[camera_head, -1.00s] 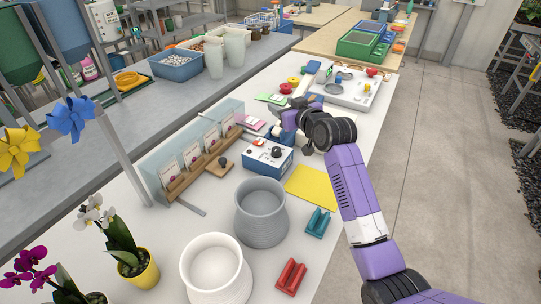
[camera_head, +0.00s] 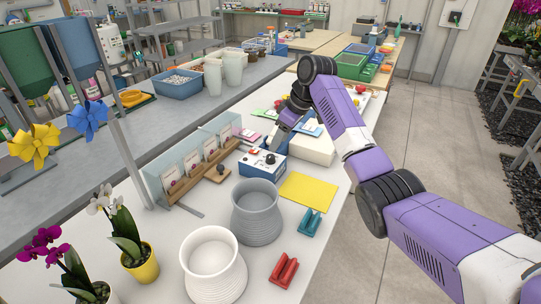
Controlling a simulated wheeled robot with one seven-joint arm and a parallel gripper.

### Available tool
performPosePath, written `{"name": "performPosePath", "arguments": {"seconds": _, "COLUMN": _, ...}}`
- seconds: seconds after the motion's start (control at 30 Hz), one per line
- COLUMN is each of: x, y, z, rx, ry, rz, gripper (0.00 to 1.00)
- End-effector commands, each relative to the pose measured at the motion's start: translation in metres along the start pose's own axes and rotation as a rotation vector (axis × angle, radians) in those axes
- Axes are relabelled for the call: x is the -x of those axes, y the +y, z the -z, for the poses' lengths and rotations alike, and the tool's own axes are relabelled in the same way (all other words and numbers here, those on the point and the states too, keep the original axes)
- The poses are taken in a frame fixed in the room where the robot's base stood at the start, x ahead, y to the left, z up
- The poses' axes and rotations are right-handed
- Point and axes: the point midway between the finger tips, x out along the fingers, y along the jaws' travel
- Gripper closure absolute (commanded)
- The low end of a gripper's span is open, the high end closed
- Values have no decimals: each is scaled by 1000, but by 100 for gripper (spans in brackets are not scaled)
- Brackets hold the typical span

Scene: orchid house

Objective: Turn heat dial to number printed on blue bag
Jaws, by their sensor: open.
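The heat control is a blue box (camera_head: 259,172) with a white sloped top, standing mid-table. Its black dial (camera_head: 270,158) is on the top, beside a small red part; the scale numbers are too small to read. My gripper (camera_head: 274,141) is open and points down just behind and above the box, near the dial. I cannot tell whether it touches the dial. A light blue flat packet (camera_head: 311,128) lies behind the box, partly hidden by my arm; it may be the blue bag. I can read no number on it.
A white box (camera_head: 313,149) stands right of the control. A yellow sheet (camera_head: 308,192), teal holder (camera_head: 311,222), red holder (camera_head: 284,271), grey pot (camera_head: 257,212) and white pot (camera_head: 212,268) are in front. A clear-backed rack (camera_head: 200,168) with labelled packets stands left.

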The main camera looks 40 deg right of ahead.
Motion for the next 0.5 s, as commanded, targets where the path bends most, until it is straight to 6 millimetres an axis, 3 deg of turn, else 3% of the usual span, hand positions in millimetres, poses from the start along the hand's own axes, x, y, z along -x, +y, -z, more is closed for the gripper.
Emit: {"name": "performPosePath", "arguments": {"seconds": 0.5, "x": -68, "y": 0, "z": 1, "rx": -1, "ry": 1, "rz": -1, "gripper": 50}}
